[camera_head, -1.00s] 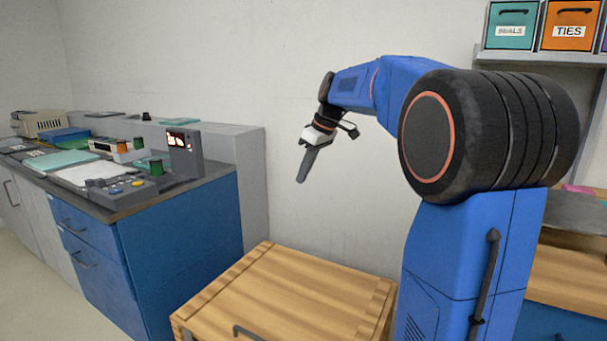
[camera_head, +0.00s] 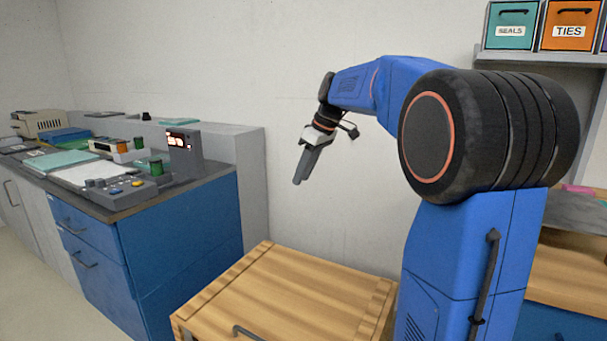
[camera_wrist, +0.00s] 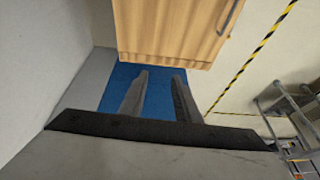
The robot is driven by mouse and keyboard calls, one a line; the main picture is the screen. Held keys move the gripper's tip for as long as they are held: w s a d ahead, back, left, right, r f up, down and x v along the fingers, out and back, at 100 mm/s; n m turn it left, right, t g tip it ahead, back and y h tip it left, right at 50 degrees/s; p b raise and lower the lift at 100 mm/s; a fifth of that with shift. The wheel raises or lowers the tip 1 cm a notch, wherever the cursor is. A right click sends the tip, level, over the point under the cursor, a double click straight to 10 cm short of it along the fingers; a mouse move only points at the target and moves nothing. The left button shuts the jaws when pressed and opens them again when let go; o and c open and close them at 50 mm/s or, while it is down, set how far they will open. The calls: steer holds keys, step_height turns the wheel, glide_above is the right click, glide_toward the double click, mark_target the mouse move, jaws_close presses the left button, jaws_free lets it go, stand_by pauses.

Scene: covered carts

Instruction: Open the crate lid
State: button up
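The wooden crate lid (camera_head: 290,300) is at the bottom centre of the head view, flat and closed on the crate. A dark handle (camera_head: 247,332) shows at its front edge, partly cut off by the frame. In the wrist view the wooden lid (camera_wrist: 170,30) fills the top centre, with its handle (camera_wrist: 229,17) at the right. My gripper (camera_head: 299,181) is in the air above and behind the lid, apart from it and pointing down. In the wrist view my gripper's two fingers (camera_wrist: 157,80) stand apart with nothing between them. The crate's sides are mostly hidden.
A blue bench (camera_head: 180,235) with instruments and a small screen stands at the left. A wall is close behind the lid. Shelf bins (camera_head: 511,30) are at the upper right. In the wrist view, striped tape (camera_wrist: 262,45) and a metal ladder (camera_wrist: 290,115) show at right.

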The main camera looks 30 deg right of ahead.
steer(key=shift+r, duration=0.1)
steer(key=v, duration=1.7)
steer(key=shift+d+r, duration=0.1)
